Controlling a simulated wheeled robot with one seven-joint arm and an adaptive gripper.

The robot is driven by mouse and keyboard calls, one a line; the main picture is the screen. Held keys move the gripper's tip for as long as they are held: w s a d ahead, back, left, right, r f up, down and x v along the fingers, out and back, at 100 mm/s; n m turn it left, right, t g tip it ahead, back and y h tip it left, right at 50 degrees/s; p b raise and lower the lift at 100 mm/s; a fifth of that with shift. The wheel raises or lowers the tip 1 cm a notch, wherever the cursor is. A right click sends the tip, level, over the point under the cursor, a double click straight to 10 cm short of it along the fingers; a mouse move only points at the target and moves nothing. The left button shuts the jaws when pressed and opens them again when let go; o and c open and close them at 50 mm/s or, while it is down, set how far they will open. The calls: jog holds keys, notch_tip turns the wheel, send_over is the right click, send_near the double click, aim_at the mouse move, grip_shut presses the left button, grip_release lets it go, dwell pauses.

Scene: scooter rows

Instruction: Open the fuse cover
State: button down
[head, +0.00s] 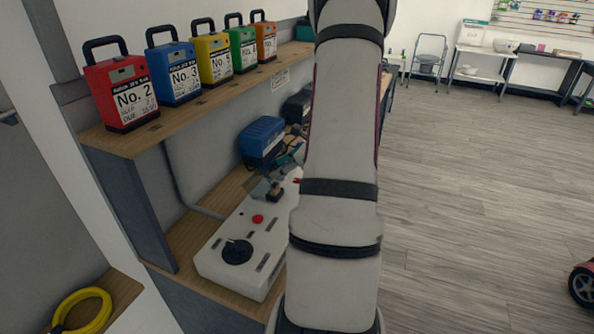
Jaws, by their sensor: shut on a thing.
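A white control box (212,262) lies on the lower wooden shelf, with a black round knob (237,251) and a red button (258,219) on its top. Near its far end is a small dark block (275,195). A thin see-through brownish flap (259,188) stands tilted beside this block and looks like the fuse cover; how far it is raised is hard to tell. My arm crosses the middle of the head view and hides the box's right and far parts. My gripper is hidden behind the arm, so its hold on anything does not show.
Several coloured numbered battery packs, such as the red No. 2 (121,93), stand on the upper shelf (190,100) above the box. A blue case (262,140) and clutter lie behind the box. A yellow coil (82,310) is at lower left.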

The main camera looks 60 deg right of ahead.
aim_at(255, 174)
jog(key=w+r+g, duration=0.1)
jog(key=w+g, duration=0.1)
jog(key=w+g+p, duration=0.1)
jog(key=w+g, duration=0.1)
jog(key=w, duration=0.1)
jog(key=w+r+g+p, duration=0.1)
jog(key=w+g, duration=0.2)
jog(key=shift+w+a+r+h, duration=0.2)
jog(key=shift+a+r+h, duration=0.1)
jog(key=shift+a+r, duration=0.05)
jog(key=shift+w+g+b, duration=0.3)
jog(key=shift+w+g, duration=0.2)
jog(key=shift+w, duration=0.15)
jog(key=shift+w+a+b, duration=0.2)
jog(key=shift+w+b, duration=0.5)
jog(key=shift+w, duration=0.05)
jog(key=shift+f, duration=0.1)
jog(key=c, duration=0.9)
grip_release()
jog(key=shift+s, duration=0.1)
